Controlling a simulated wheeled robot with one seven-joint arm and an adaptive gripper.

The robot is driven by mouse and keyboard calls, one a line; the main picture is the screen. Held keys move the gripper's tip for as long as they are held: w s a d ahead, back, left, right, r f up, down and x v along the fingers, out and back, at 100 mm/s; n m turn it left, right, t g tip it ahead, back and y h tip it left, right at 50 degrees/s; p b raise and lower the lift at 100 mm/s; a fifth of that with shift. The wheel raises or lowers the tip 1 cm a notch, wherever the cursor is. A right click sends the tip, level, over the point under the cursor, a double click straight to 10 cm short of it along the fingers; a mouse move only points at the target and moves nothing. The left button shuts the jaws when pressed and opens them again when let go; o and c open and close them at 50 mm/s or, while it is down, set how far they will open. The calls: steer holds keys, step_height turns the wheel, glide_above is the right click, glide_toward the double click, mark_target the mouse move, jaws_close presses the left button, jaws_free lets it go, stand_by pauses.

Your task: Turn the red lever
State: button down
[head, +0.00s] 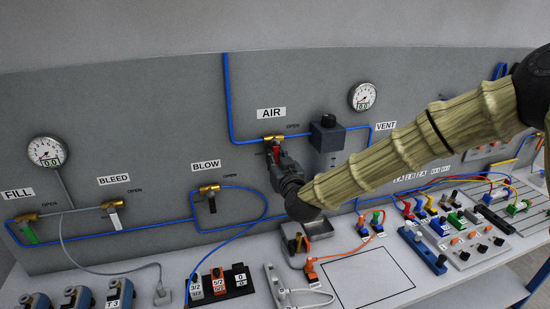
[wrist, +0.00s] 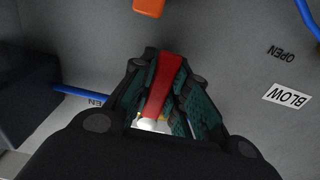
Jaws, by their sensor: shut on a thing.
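The red lever (head: 276,154) is under the brass valve (head: 273,138) below the AIR label (head: 271,113) on the grey panel. In the head view it hangs roughly downward and is mostly covered by my gripper (head: 281,162). In the wrist view the red lever (wrist: 163,86) lies between the two green-padded fingers of my gripper (wrist: 160,100), which are shut on it. The valve body is hidden or unclear in the wrist view.
Blue tubes (head: 227,95) run along the panel. A dark-knobbed grey unit (head: 328,138) stands right of the lever. The BLOW valve (head: 209,190) is to the left. A metal tray (head: 318,229) and connectors crowd the bench below. A black-outlined rectangle (head: 365,278) is empty.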

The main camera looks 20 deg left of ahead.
steer(key=shift+w+d+f+n+b, duration=0.1)
steer(key=shift+w+d+n+b, duration=0.1)
steer(key=shift+n+b, duration=0.5)
steer(key=shift+w+d+r+n+b, duration=0.2)
steer(key=shift+d+n+b, duration=0.15)
steer(key=shift+n+b, duration=0.45)
steer(key=c, duration=1.4)
jaws_free()
steer(key=shift+o, duration=0.2)
steer(key=shift+s, duration=0.1)
steer(key=v, duration=1.1)
steer(key=shift+s+d, duration=0.25)
steer(key=shift+d, duration=0.1)
